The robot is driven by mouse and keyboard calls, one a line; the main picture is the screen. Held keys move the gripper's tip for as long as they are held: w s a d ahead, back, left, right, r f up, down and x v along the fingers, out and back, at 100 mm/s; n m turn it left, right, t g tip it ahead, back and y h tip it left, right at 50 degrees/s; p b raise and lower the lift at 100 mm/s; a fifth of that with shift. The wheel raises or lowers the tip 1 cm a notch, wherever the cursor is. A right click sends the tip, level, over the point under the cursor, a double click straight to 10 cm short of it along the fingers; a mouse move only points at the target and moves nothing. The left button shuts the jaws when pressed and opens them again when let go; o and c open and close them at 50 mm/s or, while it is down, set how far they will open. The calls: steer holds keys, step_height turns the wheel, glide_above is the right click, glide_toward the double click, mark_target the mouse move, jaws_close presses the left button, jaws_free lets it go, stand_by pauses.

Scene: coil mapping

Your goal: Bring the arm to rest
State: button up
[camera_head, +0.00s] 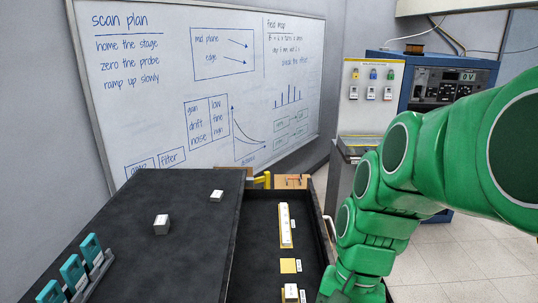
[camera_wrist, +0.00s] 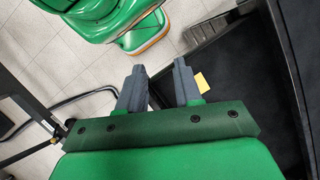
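My green arm fills the right side of the head view and bends down toward the right edge of the black bench. The tip of my gripper is hidden in that view. In the wrist view my gripper (camera_wrist: 159,86) has its two grey fingers apart, with nothing between them. The fingers point over the pale tiled floor and the edge of the black bench. A small yellow square (camera_wrist: 201,82) lies just beyond the right fingertip in that view.
The black bench (camera_head: 140,230) holds two small white blocks (camera_head: 161,224) (camera_head: 216,196) and several teal pieces (camera_head: 73,272) in a rack. A recessed strip holds a long white piece (camera_head: 285,226), a yellow square (camera_head: 290,266) and a white block (camera_head: 291,292). A blue instrument cabinet (camera_head: 440,85) stands behind my arm.

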steer(key=s+d+f+n+t+h, duration=0.1)
steer(key=s+d+n+h, duration=0.1)
steer(key=s, duration=0.5)
steer(key=d+n, duration=0.1)
steer(key=n, duration=0.1)
steer(key=shift+s+d+f+n, duration=0.15)
steer(key=shift+d+f+n, duration=0.1)
steer(key=shift+d+n, duration=0.15)
steer(key=shift+o, duration=0.3)
